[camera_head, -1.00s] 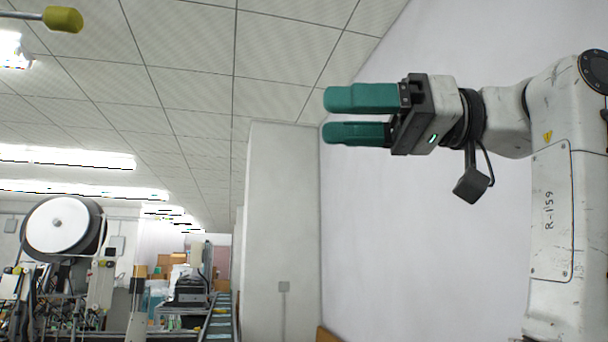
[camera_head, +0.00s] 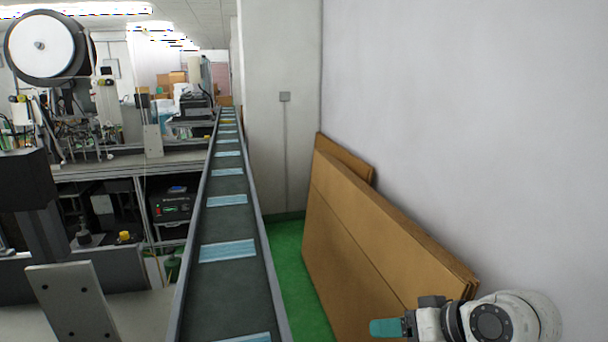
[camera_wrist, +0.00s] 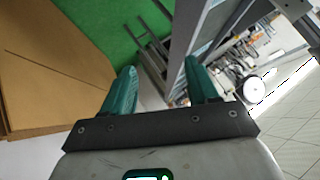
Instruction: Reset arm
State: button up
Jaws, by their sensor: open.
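My gripper (camera_head: 386,328) is at the lower right of the head view, pointing left, with its teal fingers partly overlapping in that view. In the wrist view my gripper (camera_wrist: 163,85) shows two teal fingers set apart with nothing between them. It is in front of the lower part of the leaning cardboard in the head view. My arm's white links run to the right of it, beside the wall.
A conveyor (camera_head: 227,290) carrying several blue masks (camera_head: 228,251) runs away from me. Flat cardboard sheets (camera_head: 365,240) lean against the white wall (camera_head: 450,120). A machine with a white reel (camera_head: 40,45) stands left. Green floor (camera_head: 290,265) shows between conveyor and cardboard.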

jog(key=s+d+f+m+g+h, duration=0.1)
jog(key=s+d+f+g+h, duration=0.2)
jog(key=s+f, duration=0.8)
jog(key=s+d+f+m+g+h, duration=0.15)
jog(key=s+d+f, duration=0.35)
jog(key=s+f, duration=0.55)
jog(key=s+d+f+g+h, duration=0.1)
jog(key=s+d+h, duration=0.2)
jog(key=s, duration=1)
jog(key=shift+s+f, duration=0.35)
jog(key=shift+s, duration=0.05)
jog(key=shift+c, duration=0.3)
